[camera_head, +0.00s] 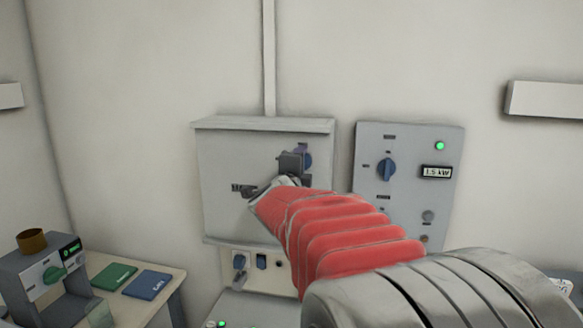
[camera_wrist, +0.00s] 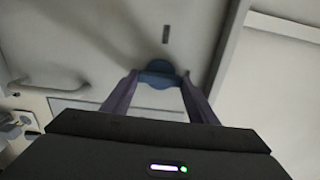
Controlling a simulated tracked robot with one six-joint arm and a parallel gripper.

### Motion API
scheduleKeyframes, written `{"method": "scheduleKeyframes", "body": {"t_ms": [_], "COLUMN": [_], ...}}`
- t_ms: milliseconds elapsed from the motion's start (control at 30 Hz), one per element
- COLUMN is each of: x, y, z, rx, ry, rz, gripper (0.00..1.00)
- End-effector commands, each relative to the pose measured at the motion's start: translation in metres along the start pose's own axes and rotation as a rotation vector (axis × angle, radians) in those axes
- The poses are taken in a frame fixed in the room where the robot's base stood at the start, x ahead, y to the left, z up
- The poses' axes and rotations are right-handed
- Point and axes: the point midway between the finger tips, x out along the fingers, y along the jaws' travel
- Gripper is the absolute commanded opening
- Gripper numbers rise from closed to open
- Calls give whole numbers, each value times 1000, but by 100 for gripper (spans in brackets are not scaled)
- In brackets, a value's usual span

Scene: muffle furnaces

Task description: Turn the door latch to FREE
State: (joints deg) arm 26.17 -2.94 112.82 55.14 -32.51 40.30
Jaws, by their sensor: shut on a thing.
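The door latch is a blue knob (camera_wrist: 158,75) on the grey cabinet door, with a small dark mark above it in the wrist view. My gripper (camera_wrist: 159,80) is shut on this knob, one finger on each side of it. In the head view the knob (camera_head: 308,160) shows partly behind my gripper (camera_head: 300,158) at the upper right of the grey wall cabinet (camera_head: 222,170). My red-sleeved arm hides the cabinet's lower right. Any label by the knob is too small or hidden to read.
A panel (camera_head: 400,200) with a blue dial (camera_head: 386,169), a green lamp and a "1.5 kW" display is right of the cabinet. A door handle (camera_wrist: 48,82) shows in the wrist view. A table (camera_head: 140,308) with green and blue booklets stands lower left.

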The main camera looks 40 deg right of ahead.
Motion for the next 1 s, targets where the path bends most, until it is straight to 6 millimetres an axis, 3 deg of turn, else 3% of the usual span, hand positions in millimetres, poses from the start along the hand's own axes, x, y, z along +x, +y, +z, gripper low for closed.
{"method": "scheduleKeyframes", "body": {"t_ms": [300, 333, 567, 1000], "x": [1, 1, 1, -6], "y": [6, 6, 4, 1], "z": [-4, -4, -2, 0], "rx": [3, 3, 2, 2], "ry": [9, 9, 5, 1], "rz": [9, 9, 6, 2], "gripper": [31, 55, 71, 72]}}
